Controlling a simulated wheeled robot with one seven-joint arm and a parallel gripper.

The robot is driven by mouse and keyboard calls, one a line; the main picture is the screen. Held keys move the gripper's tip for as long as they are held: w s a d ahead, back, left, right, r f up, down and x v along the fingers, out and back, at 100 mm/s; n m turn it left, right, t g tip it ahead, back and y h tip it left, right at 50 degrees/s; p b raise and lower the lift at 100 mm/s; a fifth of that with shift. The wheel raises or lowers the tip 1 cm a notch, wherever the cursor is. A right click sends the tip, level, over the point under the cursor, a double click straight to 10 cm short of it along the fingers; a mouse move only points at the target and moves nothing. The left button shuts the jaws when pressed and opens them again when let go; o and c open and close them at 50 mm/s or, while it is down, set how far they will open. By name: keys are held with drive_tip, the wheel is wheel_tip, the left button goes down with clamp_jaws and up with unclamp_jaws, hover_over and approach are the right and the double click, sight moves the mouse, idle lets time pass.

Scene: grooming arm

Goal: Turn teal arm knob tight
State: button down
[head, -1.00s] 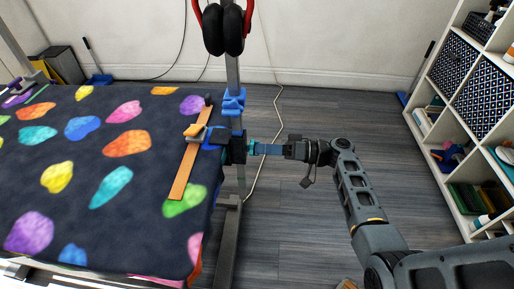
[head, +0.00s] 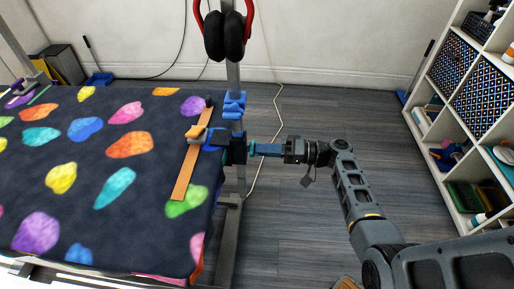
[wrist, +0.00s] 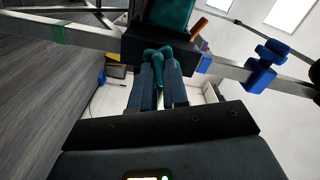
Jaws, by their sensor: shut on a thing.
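The teal knob (wrist: 157,56) sits between my fingertips in the wrist view, and a small bit of it (head: 252,147) shows in the head view. It sticks out from a dark clamp block (head: 237,149) on the upright metal post beside the table. My gripper (head: 260,149) reaches in from the right, about level, and is shut on the knob. Its two blue-grey fingers (wrist: 159,82) lie on either side of the knob in the wrist view. A larger teal part (wrist: 171,14) shows above the block there. The fingers hide part of the knob.
The post (head: 232,77) carries a blue clamp (head: 234,104) and headphones (head: 229,35). A white shelf (head: 427,140) stands at right. The floor between has a loose cable.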

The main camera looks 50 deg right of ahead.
drive_tip(key=shift+m+p, duration=0.4)
drive_tip(key=shift+m, duration=0.7)
drive_tip(key=shift+m+p, duration=0.8)
drive_tip(key=shift+m, duration=0.3)
drive_tip(key=c, duration=1)
unclamp_jaws()
drive_tip(key=shift+c, duration=0.2)
drive_tip(key=b+v, duration=0.1)
drive_tip(key=v, duration=0.7)
drive_tip(key=shift+o, duration=0.4)
